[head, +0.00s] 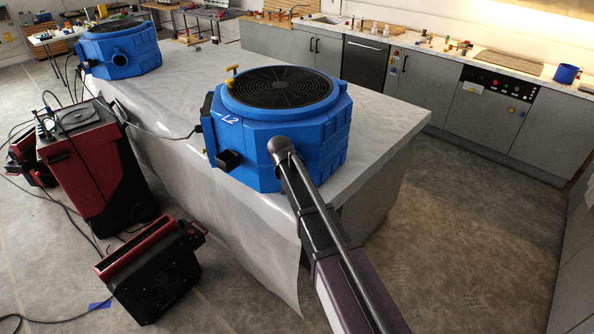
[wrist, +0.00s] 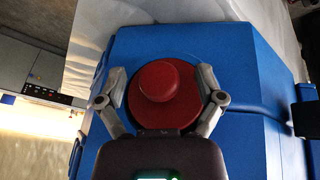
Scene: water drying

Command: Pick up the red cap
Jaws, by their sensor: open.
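The red cap (wrist: 162,92) shows in the wrist view as a round red disc with a raised knob, against the side of a blue machine (wrist: 228,62). My gripper (wrist: 163,90) is open, with one grey finger on the left and one on the right of the cap. I cannot tell whether the fingers touch it. In the head view the blue machine (head: 318,140), marked L2, stands on the covered counter. My arm reaches up to its near right side there. The cap and my fingertips are hidden in the head view.
A second blue machine (head: 120,52) stands farther back on the plastic-covered counter (head: 385,120). A red and black dehumidifier (head: 95,165) and a red-framed fan (head: 150,270) stand on the floor at left, with cables around. The floor at right (head: 470,220) is clear.

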